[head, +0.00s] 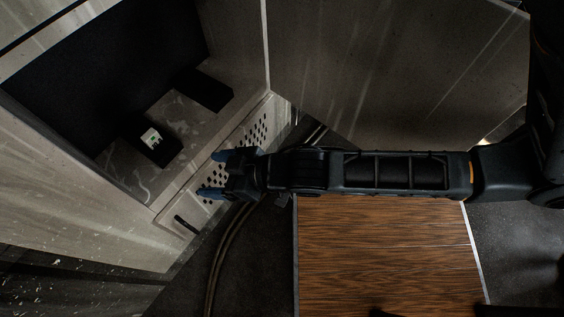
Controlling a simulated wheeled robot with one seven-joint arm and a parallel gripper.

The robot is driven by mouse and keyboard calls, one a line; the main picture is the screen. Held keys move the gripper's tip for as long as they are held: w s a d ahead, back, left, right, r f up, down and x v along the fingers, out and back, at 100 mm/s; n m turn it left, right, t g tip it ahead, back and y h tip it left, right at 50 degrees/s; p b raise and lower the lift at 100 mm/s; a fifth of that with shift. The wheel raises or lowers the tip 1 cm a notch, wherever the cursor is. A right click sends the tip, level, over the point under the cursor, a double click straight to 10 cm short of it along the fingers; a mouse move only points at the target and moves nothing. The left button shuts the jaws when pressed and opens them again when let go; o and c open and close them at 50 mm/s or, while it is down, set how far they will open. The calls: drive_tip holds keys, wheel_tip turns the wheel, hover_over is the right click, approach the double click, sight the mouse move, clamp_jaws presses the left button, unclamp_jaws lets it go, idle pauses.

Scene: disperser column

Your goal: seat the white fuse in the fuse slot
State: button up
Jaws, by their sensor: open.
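A small white block with dark and green marks, which looks like the white fuse (152,138), sits on a black block (140,149) on the grey shelf of the column. A second black block (205,90) stands farther back on the same shelf; I cannot tell which part is the fuse slot. My gripper (209,174) is open and empty, its two blue-tipped fingers apart and pointing left. It is to the right of and below the white fuse in the picture, over the perforated panel at the shelf's front, not touching the fuse.
The shelf (172,108) lies in a recess with a dark back wall (100,70). A perforated panel (257,128) with a dark handle (187,225) fronts it. Cables (222,250) run down below my gripper. A brown wood-grain surface (385,250) lies below my arm.

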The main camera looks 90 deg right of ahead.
drive_tip(key=s+a+r+n+t+y, duration=0.1)
drive_tip(key=s+a+r, duration=0.2)
drive_tip(key=s+r, duration=0.3)
drive_tip(key=s+a+r+n+t+y, duration=0.1)
drive_tip(key=s+a+r, duration=0.2)
drive_tip(key=s+r, duration=0.4)
wheel_tip(320, 180, up, 3)
drive_tip(key=shift+s+a+f+t+y, duration=0.1)
drive_tip(key=shift+s+a+t+y, duration=0.1)
drive_tip(key=shift+s+t+y, duration=0.1)
